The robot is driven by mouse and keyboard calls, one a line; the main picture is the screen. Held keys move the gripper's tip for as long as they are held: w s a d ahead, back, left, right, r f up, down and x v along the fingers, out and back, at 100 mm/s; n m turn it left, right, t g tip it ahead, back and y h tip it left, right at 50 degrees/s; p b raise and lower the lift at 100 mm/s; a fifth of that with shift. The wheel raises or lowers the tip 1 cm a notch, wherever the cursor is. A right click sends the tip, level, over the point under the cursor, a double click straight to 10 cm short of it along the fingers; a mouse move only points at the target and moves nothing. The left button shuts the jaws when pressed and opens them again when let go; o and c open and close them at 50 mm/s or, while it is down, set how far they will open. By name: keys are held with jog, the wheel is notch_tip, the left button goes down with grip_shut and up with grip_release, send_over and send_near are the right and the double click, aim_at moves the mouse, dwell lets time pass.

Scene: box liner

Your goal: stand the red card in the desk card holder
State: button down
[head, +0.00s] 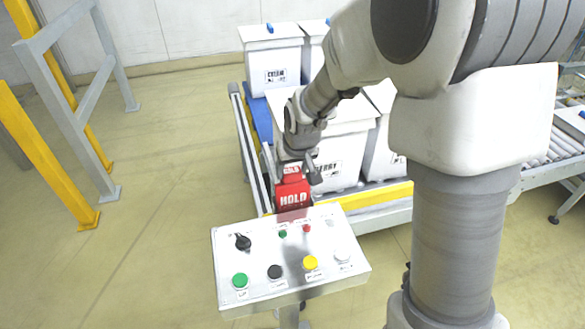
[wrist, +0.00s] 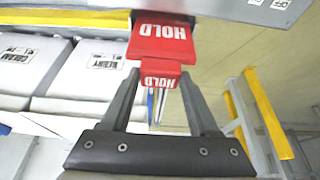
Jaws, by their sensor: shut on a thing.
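The red card (head: 293,194) has white HOLD lettering on a wide lower part and a smaller upper part. My gripper (head: 299,165) is shut on the smaller upper part and points down at the far edge of the grey control desk (head: 236,262). In the wrist view the card (wrist: 162,42) lies ahead of the fingers, with its narrow part between the fingertips (wrist: 160,79). The card looks roughly upright. A pinkish patch lies under its lower edge on the desk. I cannot tell whether this is a reflection or the card holder, or whether the card touches it.
The desk top carries a black rotary switch (head: 243,242) and green (head: 240,280), black (head: 274,272) and yellow (head: 310,262) buttons. White bins (head: 340,150) stand on a conveyor behind. Yellow and grey rails (head: 45,160) stand left, with open floor between.

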jog(key=shift+f, duration=0.35)
jog(key=shift+c, duration=0.3)
grip_release()
jog(key=shift+r, duration=0.1)
jog(key=shift+r+p, duration=2.15)
jog(key=shift+r, duration=1.25)
